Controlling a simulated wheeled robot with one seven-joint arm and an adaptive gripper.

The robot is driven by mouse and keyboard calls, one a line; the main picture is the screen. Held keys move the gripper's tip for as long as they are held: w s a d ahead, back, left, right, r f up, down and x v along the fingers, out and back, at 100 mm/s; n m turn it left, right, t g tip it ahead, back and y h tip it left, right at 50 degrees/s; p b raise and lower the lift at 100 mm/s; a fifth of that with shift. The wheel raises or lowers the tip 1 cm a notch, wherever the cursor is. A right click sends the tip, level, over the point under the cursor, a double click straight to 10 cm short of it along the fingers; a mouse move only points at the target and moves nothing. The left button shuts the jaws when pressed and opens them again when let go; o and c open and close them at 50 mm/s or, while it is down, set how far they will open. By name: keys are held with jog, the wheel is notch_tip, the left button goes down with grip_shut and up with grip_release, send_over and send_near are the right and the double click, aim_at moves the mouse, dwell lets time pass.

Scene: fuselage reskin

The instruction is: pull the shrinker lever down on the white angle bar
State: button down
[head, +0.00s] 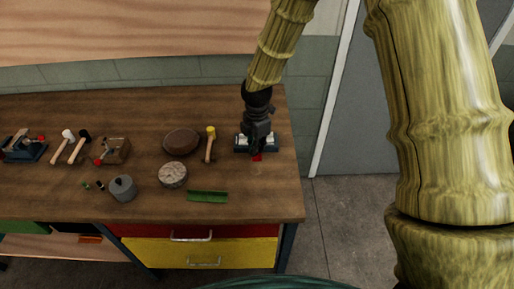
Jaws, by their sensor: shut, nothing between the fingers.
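A machine with a blue-grey base (241,149) stands near the right end of the bench; it looks like the shrinker. A red knob (257,157), apparently its lever end, shows low at its front edge. Pale pieces (270,141) show on both sides of my gripper; I cannot tell whether they are the white angle bar. My gripper (256,149) points down over the middle of this machine, right by the red knob, and is shut with nothing held. It hides the machine's centre and most of the lever. Contact with the knob cannot be made out.
A similar machine (24,148) with a red knob stands at the far left. Between them lie mallets (210,145), a brown bowl-like form (181,141), a round block (173,175), a grey pot (123,188) and a green strip (207,196). The bench's front right corner is clear.

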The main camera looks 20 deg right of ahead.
jog(key=shift+r+p, duration=1.65)
jog(key=shift+r, duration=0.7)
